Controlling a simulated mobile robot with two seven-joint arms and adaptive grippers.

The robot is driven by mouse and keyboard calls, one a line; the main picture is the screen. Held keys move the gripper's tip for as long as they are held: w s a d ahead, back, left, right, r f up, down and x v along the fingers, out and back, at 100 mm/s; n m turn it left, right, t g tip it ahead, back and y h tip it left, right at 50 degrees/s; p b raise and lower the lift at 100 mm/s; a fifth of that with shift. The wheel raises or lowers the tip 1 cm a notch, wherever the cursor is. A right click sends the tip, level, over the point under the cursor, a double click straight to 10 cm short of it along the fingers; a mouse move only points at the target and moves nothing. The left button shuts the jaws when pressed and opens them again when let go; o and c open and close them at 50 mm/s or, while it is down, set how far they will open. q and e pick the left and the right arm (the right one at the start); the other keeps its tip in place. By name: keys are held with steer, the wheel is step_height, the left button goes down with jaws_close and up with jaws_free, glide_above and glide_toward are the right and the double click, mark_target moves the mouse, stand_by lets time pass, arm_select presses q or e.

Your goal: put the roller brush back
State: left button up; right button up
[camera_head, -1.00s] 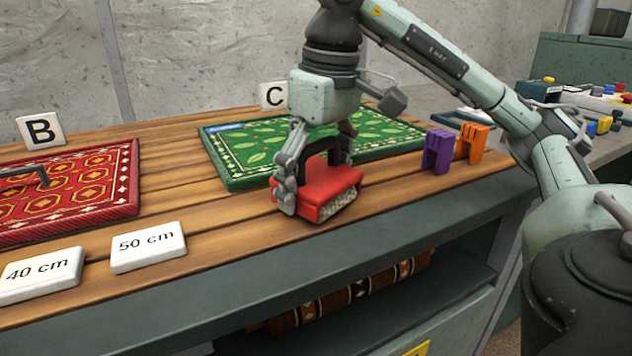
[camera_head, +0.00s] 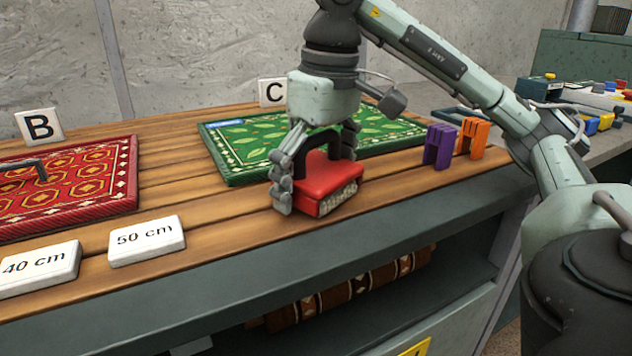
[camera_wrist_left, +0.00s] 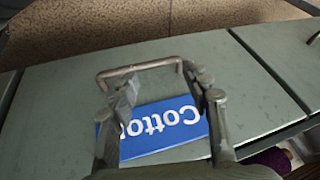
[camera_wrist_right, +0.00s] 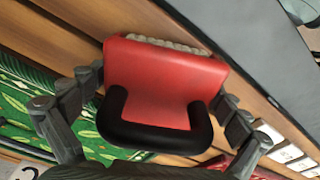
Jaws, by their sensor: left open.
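A red brush (camera_head: 326,182) with a black arched handle and pale bristles stands on the wooden bench top, near its front edge. I cannot tell whether it is the roller brush. My right gripper (camera_head: 315,172) is open around it, with one finger at each side. In the right wrist view the red brush (camera_wrist_right: 165,82) lies between the spread fingers, with gaps beside its black handle (camera_wrist_right: 155,138). My left gripper (camera_wrist_left: 165,95) is open in the left wrist view, over a grey front with a bar handle (camera_wrist_left: 140,68) and a blue "Cotton" label (camera_wrist_left: 165,128).
A green leaf-pattern rug (camera_head: 240,150) lies behind the brush by card C (camera_head: 273,92). A red rug (camera_head: 100,185) lies left by card B (camera_head: 38,126). Purple (camera_head: 438,146) and orange (camera_head: 473,137) blocks stand to the right. A rolled rug (camera_head: 350,290) lies on the shelf below.

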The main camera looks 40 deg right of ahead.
mark_target(320, 134)
steer(key=shift+r, duration=0.2)
step_height(320, 134, up, 2)
steer(key=shift+d+r+p, duration=0.1)
steer(key=shift+r+p, duration=0.15)
steer(key=shift+p, duration=1)
steer(key=r+p, duration=0.1)
steer(key=r, duration=0.1)
steer(key=r+p, duration=0.3)
steer(key=r, duration=0.1)
steer(key=shift+s, duration=0.4)
steer(key=r, duration=0.1)
steer(key=r+p, duration=0.2)
steer(key=shift+s+r, duration=0.25)
steer(key=shift+r, duration=0.1)
arm_select(q)
steer(key=s+a+f+g, duration=0.1)
steer(key=s+f, duration=0.1)
steer(key=f, duration=0.8)
steer(key=s+a+f+g, duration=0.1)
steer(key=s+f+g, duration=0.1)
steer(key=f, duration=0.9)
steer(key=shift+s+a+f+p, duration=0.15)
steer(key=shift+s+a+p, duration=0.05)
steer(key=shift+s+p, duration=0.15)
arm_select(e)
steer(key=shift+r, duration=0.35)
arm_select(q)
steer(key=shift+s, duration=0.1)
